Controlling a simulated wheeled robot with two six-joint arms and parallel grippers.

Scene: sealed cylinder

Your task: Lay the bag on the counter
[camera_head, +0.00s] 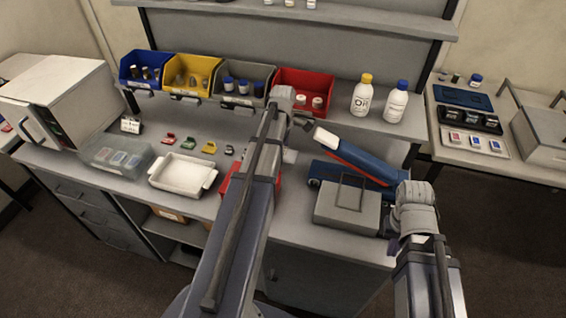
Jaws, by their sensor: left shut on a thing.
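My left arm reaches up the middle of the camera_head view, over the counter (225,125). Its gripper (303,123) is above the counter, in front of the red bin. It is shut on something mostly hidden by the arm. A small pale patch (290,156) just below it may be part of the bag; its outline is not clear. My right gripper (393,243) is low at the right, beside the grey box near the counter's front edge. Its fingers are mostly hidden, so I cannot tell whether they are open.
Blue, yellow, grey and red bins line the back, with two bottles (378,98) to their right. A white tray (213,176), clear box (100,151), and small coloured pieces are left. A blue-and-white device (365,160) and grey lidded box (347,208) crowd the right.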

